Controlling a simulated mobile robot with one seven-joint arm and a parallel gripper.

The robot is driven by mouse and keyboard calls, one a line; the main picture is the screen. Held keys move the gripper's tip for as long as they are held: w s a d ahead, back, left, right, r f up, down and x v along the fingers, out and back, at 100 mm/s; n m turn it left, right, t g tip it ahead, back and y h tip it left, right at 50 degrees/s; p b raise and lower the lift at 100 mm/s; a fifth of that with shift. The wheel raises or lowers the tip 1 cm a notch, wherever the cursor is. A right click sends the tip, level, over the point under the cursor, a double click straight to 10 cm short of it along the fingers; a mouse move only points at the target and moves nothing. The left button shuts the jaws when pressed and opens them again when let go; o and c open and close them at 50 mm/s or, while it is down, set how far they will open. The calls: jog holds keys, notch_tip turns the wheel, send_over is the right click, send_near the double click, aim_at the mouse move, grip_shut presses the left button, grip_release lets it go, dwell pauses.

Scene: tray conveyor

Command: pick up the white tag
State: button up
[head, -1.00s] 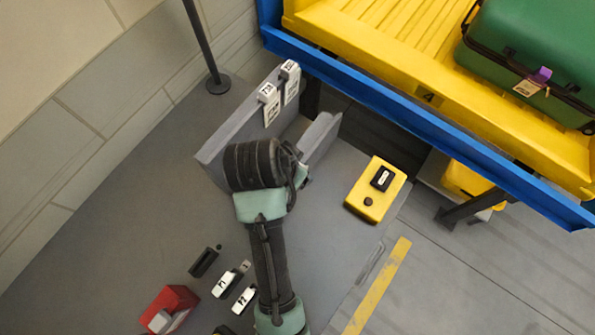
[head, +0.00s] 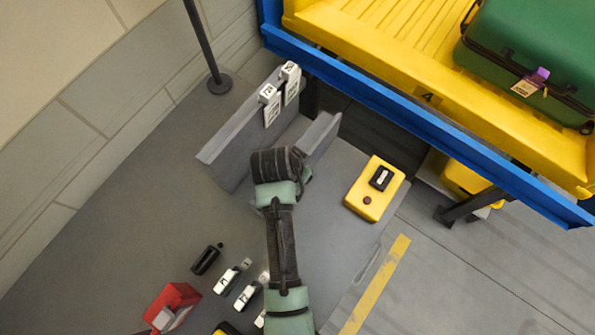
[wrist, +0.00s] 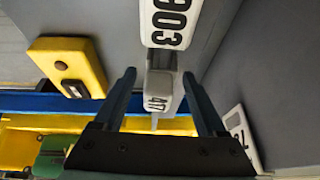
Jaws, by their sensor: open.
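Two white tags with dark print hang at the top of the grey upright panel in the head view, one nearer (head: 270,104) and one farther (head: 291,83). In the wrist view, a white tag reading 903 (wrist: 170,22) is at the top, beyond the fingertips. Another white tag (wrist: 239,135) is at the right, partly hidden by a finger. My gripper (wrist: 159,75) is open, with no contact visible. In the head view my wrist hides the fingers.
A yellow box (head: 364,207) with a black switch stands right of my arm. The blue conveyor rail (head: 400,115) and yellow tray (head: 350,38) with a green suitcase (head: 530,50) are beyond. A red box (head: 172,303) and small white-and-black pieces (head: 228,281) lie at lower left.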

grip_shut()
dwell(0.3)
dwell(0.3)
jog(key=shift+s+d+r+b, duration=0.1)
jog(key=shift+d+r+b, duration=0.1)
jog(key=shift+r+b, duration=0.25)
jog(key=r, duration=0.4)
jog(key=r+b, duration=0.1)
jog(key=r, duration=0.1)
jog(key=shift+s+d, duration=0.25)
jog(key=shift+d, duration=0.05)
jog(key=s+d+b, duration=0.3)
jog(key=s+d, duration=0.8)
jog(key=d, duration=0.4)
jog(key=shift+d+b, duration=0.15)
jog(key=shift+b, duration=0.25)
jog(key=shift+r, duration=0.15)
notch_tip(320, 180, up, 6)
jog(key=p, duration=0.7)
jog(key=shift+r+p, duration=0.15)
jog(key=shift+p, duration=0.25)
